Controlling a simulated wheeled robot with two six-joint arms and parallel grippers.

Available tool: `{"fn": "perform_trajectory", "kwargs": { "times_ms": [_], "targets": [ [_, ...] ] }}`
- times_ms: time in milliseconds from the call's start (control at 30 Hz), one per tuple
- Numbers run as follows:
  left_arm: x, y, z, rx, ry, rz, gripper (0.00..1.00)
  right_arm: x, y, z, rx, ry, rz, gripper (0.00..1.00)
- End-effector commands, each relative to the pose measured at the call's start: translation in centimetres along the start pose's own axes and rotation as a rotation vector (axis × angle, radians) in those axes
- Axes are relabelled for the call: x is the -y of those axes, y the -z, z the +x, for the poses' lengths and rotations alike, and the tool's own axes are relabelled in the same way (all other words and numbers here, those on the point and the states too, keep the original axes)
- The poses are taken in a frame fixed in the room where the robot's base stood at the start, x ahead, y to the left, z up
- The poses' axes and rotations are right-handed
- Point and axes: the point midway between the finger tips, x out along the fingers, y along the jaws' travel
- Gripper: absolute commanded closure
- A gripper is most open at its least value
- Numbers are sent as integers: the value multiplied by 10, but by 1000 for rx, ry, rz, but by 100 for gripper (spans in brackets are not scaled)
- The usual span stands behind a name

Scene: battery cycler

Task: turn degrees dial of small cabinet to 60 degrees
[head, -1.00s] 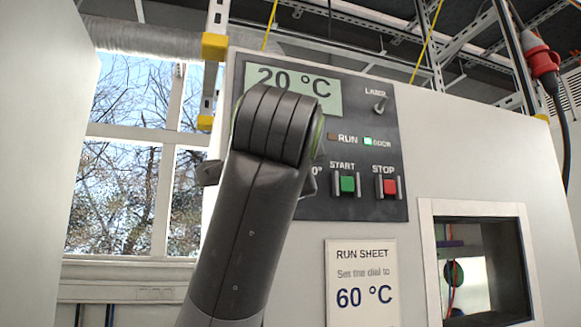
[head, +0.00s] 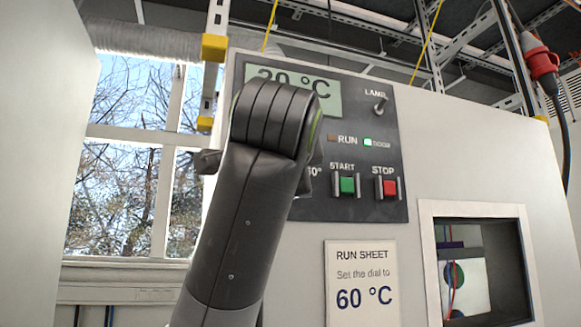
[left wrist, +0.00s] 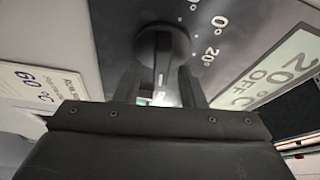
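The dial (left wrist: 160,50) is a dark round knob with a raised grip bar on the cabinet's dark panel, in the left wrist view. White scale marks, with 0° and 20° readable, lie to its right. In the head view my left arm hides the dial. My left gripper (left wrist: 160,78) is in front of the dial with its fingers apart, one on each side of the grip bar; I cannot tell whether they touch it. The display (head: 318,95) reads 20 °C, partly covered by my arm; in the left wrist view it shows 20 °C OFF. My right gripper is not in view.
The panel also carries a lamp toggle (head: 380,105), a green START button (head: 347,185) and a red STOP button (head: 390,188). A run sheet (head: 362,270) below reads "Set the dial to 60 °C". A framed window (head: 428,235) is at the lower right.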

Motion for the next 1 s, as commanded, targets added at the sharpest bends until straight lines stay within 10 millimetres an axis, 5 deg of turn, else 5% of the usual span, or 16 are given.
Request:
{"fn": "perform_trajectory", "kwargs": {
  "times_ms": [367,867,1000],
  "targets": [
    [0,0,-9,-2,4,-1,64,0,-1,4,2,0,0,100],
    [-5,0,-123,-2,7,-1,64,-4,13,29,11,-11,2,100],
    [-2,0,-121,1,1,0,64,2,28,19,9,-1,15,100]
  ]
}}
